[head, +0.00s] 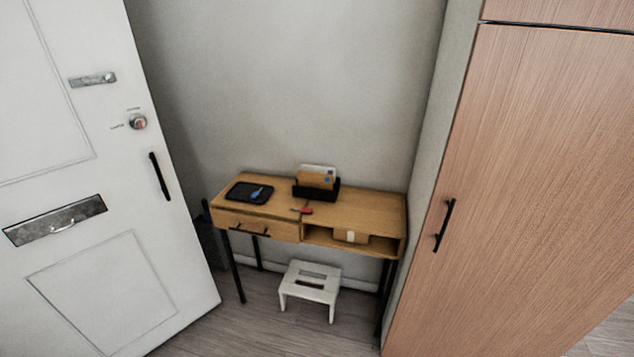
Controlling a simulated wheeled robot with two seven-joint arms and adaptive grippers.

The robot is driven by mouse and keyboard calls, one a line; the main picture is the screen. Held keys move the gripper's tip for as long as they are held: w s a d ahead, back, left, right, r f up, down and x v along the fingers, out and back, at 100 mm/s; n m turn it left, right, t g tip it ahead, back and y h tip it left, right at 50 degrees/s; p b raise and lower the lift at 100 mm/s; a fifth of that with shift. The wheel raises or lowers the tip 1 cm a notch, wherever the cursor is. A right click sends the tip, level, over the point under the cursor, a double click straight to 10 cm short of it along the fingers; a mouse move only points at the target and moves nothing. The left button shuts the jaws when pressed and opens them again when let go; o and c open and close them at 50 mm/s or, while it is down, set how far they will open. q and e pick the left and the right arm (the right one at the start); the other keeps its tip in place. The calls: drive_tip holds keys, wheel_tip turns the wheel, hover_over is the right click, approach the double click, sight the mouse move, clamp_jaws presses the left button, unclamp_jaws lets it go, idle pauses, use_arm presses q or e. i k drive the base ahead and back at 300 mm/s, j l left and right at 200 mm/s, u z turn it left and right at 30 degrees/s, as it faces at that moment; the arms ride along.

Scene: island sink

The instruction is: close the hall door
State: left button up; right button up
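The hall door (100,230) is white and panelled and fills the left side of the head view. It stands at an angle to the back wall, so it looks open; its frame is out of view. It carries a black vertical pull handle (159,176) near its right edge, a round lock (138,122), a metal latch plate (92,79) and a metal letter slot (55,220). Neither of my grippers is in view.
A wooden console table (370,211) stands against the grey wall, with a dark tray (237,193) and a letter holder (316,194) on it. A white step stool (310,283) sits below. A tall wooden cabinet (530,190) fills the right. Floor shows between door and stool.

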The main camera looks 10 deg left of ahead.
sight(128, 277)
drive_tip(key=u, duration=2.25)
